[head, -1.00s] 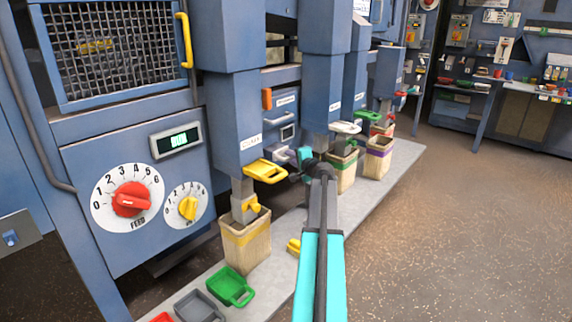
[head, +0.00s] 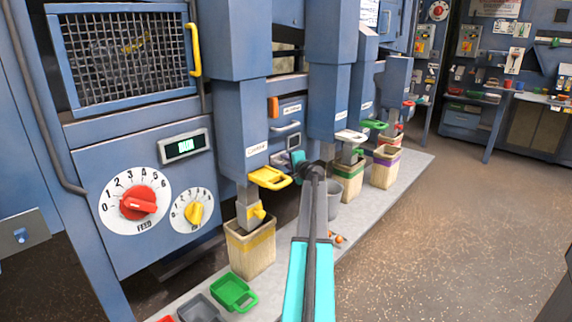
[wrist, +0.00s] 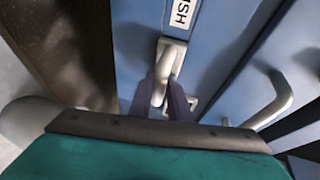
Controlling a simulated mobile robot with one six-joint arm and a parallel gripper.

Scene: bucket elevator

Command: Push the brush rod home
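The brush rod's pale metal loop handle (wrist: 168,60) shows in the wrist view just below a white label ending in "SH" (wrist: 181,13). My gripper (wrist: 165,98) has its dark fingers close against either side of one leg of this loop, and they look shut on it. The loop's lower part is partly hidden by the fingers. In the head view my gripper (head: 302,162) is at the blue machine's lower front, just right of the yellow-handled slide (head: 270,178). There my gripper and arm hide most of the rod handle. How far the rod sticks out cannot be told.
A bar handle (wrist: 275,98) is to the right in the wrist view. Wooden bins (head: 251,248) stand under the chutes on the pale plinth. A grey bucket (head: 333,200) stands beside my arm. Green and grey trays (head: 233,292) lie in front. The floor at right is clear.

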